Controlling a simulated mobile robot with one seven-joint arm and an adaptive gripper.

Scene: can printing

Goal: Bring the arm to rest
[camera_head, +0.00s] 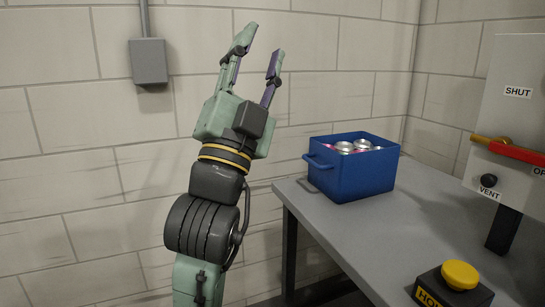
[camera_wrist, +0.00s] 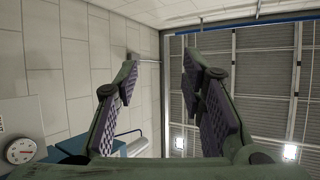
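My gripper (camera_head: 259,57) is raised in the middle of the head view, left of the grey table, with its fingers pointing up. In the wrist view the two fingers (camera_wrist: 160,85) stand apart with nothing between them. The gripper is open and empty and touches nothing that I can see. My arm rises from the bottom of the head view in front of the block wall.
A blue crate (camera_head: 367,184) with several cans stands on the grey table (camera_head: 358,231). A panel (camera_head: 516,84) with a red lever (camera_head: 515,151) is at the right. A yellow button (camera_head: 460,274) is in front. A gauge (camera_wrist: 21,150) shows in the wrist view.

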